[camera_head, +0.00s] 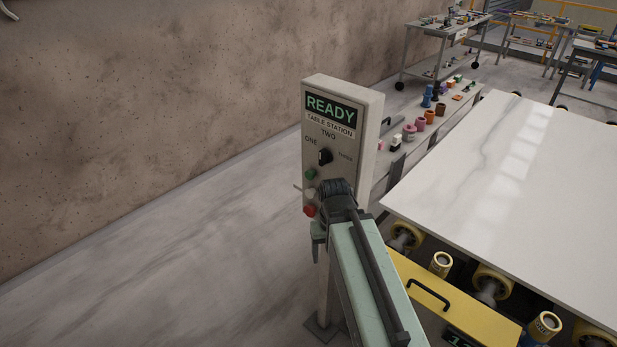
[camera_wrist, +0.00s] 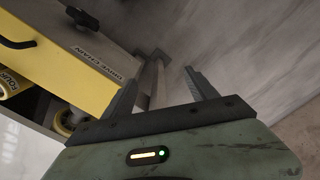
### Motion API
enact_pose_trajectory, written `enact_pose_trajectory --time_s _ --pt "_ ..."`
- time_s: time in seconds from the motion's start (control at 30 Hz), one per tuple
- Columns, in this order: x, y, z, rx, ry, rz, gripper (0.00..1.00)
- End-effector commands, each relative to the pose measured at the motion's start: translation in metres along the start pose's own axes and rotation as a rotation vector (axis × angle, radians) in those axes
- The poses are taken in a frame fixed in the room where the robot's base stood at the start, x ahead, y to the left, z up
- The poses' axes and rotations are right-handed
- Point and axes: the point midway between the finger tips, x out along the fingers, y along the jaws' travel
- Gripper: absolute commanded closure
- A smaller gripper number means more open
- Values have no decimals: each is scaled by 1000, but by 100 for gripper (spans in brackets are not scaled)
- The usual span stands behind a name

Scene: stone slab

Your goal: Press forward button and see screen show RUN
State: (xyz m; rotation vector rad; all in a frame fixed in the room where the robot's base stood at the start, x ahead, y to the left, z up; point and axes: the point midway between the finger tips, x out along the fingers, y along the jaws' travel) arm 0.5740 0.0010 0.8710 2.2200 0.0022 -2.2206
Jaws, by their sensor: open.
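The control panel (camera_head: 368,120) is a grey box on a post, and its screen (camera_head: 331,110) reads READY above the label TABLE STATION. Below are a black selector knob (camera_head: 324,157), a green button (camera_head: 310,174), a pale button or switch (camera_head: 309,193) and a red button (camera_head: 309,210). I cannot read which button is forward. My arm covers the panel's lower right. My gripper (camera_wrist: 163,76) is open in the wrist view, with its two fingers apart and nothing held. In that view the post lies beyond the fingers; the buttons are not visible.
A large white stone slab (camera_head: 520,170) rests on a roller table with a yellow front (camera_head: 440,292) on the right. A bench with several small coloured items (camera_head: 430,117) stands behind the panel. A rough brown wall (camera_head: 150,110) is on the left, with clear floor before it.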

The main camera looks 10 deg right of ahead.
Motion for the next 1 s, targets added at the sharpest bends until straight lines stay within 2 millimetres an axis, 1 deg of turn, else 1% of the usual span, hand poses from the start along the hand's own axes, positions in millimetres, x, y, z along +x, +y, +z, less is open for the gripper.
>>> enact_pose_trajectory --time_s 0.03,0.07,0.1,0.17,0.2,0.23,1.0 --pt "0 0 0 0 0 0 47" --pt "0 0 0 0 0 0 55" --pt "0 0 0 0 0 0 66" --pt "0 0 0 0 0 0 83" --pt "0 0 0 0 0 0 94" --pt "0 0 0 0 0 0 100" --pt "0 0 0 0 0 0 100"
